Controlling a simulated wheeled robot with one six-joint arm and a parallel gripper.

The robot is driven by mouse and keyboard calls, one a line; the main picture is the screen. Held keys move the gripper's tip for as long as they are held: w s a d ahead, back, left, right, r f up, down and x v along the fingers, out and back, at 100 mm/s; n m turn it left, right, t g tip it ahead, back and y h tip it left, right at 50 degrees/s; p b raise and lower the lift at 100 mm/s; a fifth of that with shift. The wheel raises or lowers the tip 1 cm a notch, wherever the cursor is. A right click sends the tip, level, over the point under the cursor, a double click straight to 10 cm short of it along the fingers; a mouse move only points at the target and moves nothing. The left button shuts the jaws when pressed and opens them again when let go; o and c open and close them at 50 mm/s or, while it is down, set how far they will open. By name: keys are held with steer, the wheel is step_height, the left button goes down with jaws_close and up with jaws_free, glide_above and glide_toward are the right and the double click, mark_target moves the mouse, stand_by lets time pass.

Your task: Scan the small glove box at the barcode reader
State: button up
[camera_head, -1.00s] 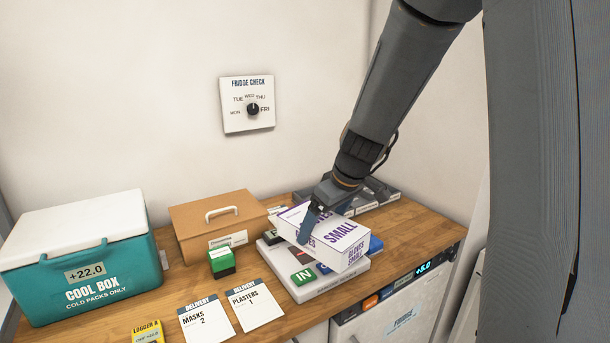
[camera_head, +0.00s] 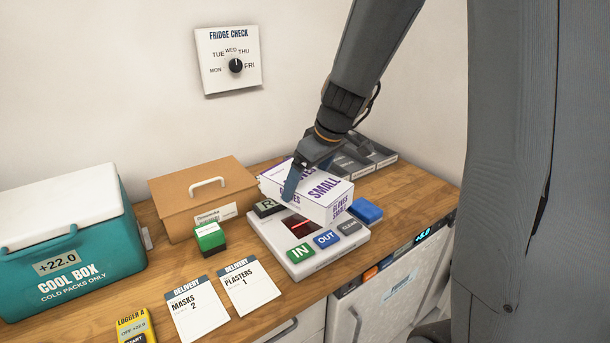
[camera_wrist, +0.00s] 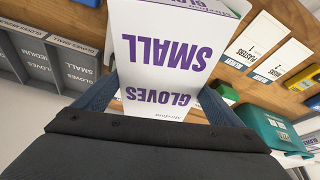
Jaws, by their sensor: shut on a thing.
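The small glove box (camera_head: 321,207) is white with purple lettering. My gripper (camera_head: 304,172) is shut on it and holds it over the back of the barcode reader (camera_head: 316,262). The reader is a pale pad with a dark window (camera_head: 301,228) showing a red line, and green IN, blue OUT and grey CLEAR buttons. Whether the box touches the reader, I cannot tell. In the wrist view the box (camera_wrist: 165,50) sits between my two blue fingers, its printed face toward the camera. No barcode shows on the box faces in view.
A teal cool box (camera_head: 75,255), a brown lidded box (camera_head: 201,193) and a green stamp (camera_head: 209,238) stand left of the reader. Delivery cards (camera_head: 196,308) and a yellow logger (camera_head: 134,326) lie in front. A blue block (camera_head: 366,211) is at the right, grey trays (camera_head: 362,157) behind.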

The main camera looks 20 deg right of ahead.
steer(key=shift+f+b, duration=0.85)
steer(key=shift+f, duration=0.8)
step_height(320, 180, up, 9)
steer(key=p, duration=0.6)
